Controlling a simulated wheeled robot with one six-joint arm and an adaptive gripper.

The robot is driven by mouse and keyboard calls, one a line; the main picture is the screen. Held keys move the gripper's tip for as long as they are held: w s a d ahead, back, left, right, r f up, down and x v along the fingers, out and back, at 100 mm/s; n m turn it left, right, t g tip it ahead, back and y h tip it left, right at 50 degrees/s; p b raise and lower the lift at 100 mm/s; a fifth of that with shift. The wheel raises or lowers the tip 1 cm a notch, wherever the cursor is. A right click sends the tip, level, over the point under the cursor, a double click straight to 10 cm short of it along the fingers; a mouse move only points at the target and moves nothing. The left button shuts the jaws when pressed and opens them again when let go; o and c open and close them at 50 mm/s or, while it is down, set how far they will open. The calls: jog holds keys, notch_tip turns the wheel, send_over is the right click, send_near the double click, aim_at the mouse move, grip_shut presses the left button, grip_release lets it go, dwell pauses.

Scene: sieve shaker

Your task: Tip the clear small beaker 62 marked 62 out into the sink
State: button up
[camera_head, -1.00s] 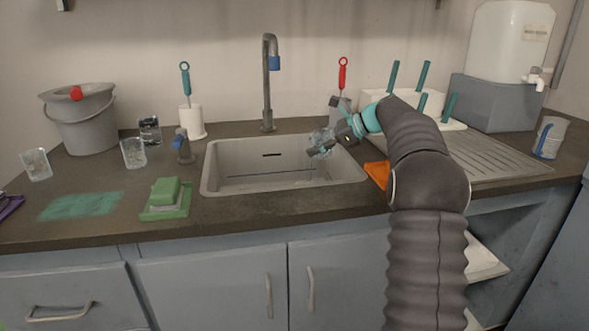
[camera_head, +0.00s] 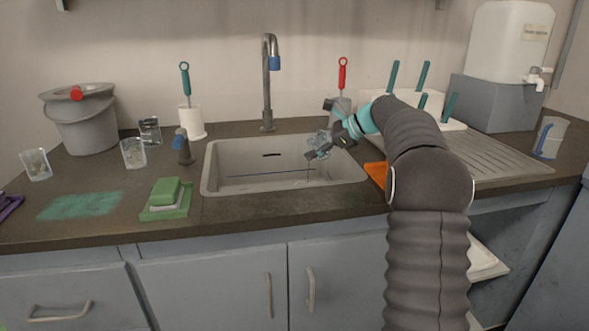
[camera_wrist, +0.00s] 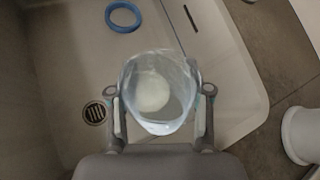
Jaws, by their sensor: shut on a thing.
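My gripper (camera_head: 322,148) is over the right part of the sink (camera_head: 212,176). In the wrist view my gripper (camera_wrist: 160,108) is shut on a clear beaker (camera_wrist: 160,122), one finger on each side of it. A whitish patch shows through the beaker, and I cannot tell whether it is contents or its base. The beaker looks tilted over the basin in the head view, mostly hidden by the gripper. Its marking cannot be read. The sink's drain (camera_wrist: 94,113) and a blue ring (camera_wrist: 123,16) show below it in the wrist view.
Several clear beakers, one at the far left (camera_head: 36,164), stand left of the sink near a grey bucket (camera_head: 84,120). The tap (camera_head: 267,85) rises behind the basin. A green sponge (camera_head: 166,190) lies front left. A drying rack (camera_head: 440,110) stands right.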

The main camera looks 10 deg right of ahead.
jog(key=shift+s+a+r+n+h, duration=0.25)
jog(key=shift+a+n+h, duration=0.05)
jog(key=shift+a+h, duration=0.2)
dwell(0.8)
jog(key=shift+s+a+f+n+t+h, duration=0.2)
jog(key=shift+a+f+t+h, duration=0.1)
jog(key=shift+f, duration=0.35)
jog(key=shift+s+a+f+n+t+h, duration=0.1)
jog(key=shift+a+f+n+t+h, duration=0.15)
jog(key=shift+f, duration=0.35)
jog(key=shift+r+n+t+h+b, duration=0.3)
jog(key=shift+h+b, duration=0.35)
jog(key=shift+b, duration=0.3)
dwell(0.6)
jog(key=shift+d+r+n+t+h+b, duration=0.1)
jog(key=shift+r+n+t+h+b, duration=0.6)
jog(key=shift+b, duration=1.15)
jog(key=shift+r+n+t+h+b, duration=0.15)
jog(key=shift+n+h+b, duration=0.55)
jog(key=shift+b, duration=1.1)
